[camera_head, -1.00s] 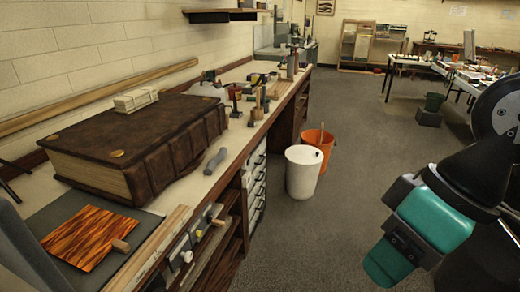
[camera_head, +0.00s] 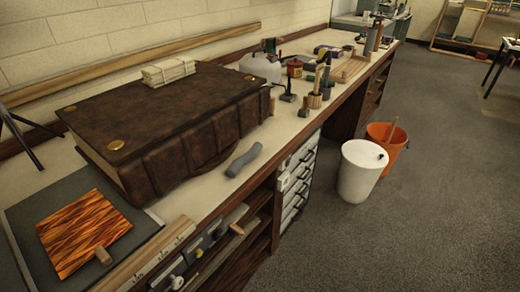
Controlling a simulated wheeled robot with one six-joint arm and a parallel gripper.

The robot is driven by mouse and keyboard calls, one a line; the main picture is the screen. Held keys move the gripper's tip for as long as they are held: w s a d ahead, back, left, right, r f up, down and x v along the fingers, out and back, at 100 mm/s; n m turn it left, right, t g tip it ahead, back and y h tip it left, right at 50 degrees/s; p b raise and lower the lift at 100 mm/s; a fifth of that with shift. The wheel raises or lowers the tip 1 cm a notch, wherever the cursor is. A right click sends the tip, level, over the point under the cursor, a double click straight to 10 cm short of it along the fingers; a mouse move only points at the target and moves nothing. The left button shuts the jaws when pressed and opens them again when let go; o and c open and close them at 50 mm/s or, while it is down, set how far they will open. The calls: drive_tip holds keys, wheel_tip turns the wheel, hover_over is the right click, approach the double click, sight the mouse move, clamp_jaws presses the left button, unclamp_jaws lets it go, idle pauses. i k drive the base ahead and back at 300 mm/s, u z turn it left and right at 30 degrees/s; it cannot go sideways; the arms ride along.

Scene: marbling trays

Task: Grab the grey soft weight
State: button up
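The grey soft weight (camera_head: 244,160) is a short, slightly bent grey roll. It lies on the pale bench top (camera_head: 213,187) near its front edge, just right of a big brown leather-bound book (camera_head: 160,125). It appears apart from the book and nothing covers it. My gripper is not in this view.
A marbled orange sheet (camera_head: 82,232) lies on a dark board at the lower left. A bundle (camera_head: 168,72) rests on the book. Small tools and jars crowd the bench beyond the weight. A white bin (camera_head: 361,171) and orange bucket (camera_head: 387,147) stand on the floor.

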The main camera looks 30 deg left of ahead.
sight(233, 170)
drive_tip(key=u, duration=0.15)
drive_tip(key=i, duration=0.65)
drive_tip(key=u, duration=1.2)
drive_tip(key=i, duration=0.65)
drive_tip(key=u, duration=0.75)
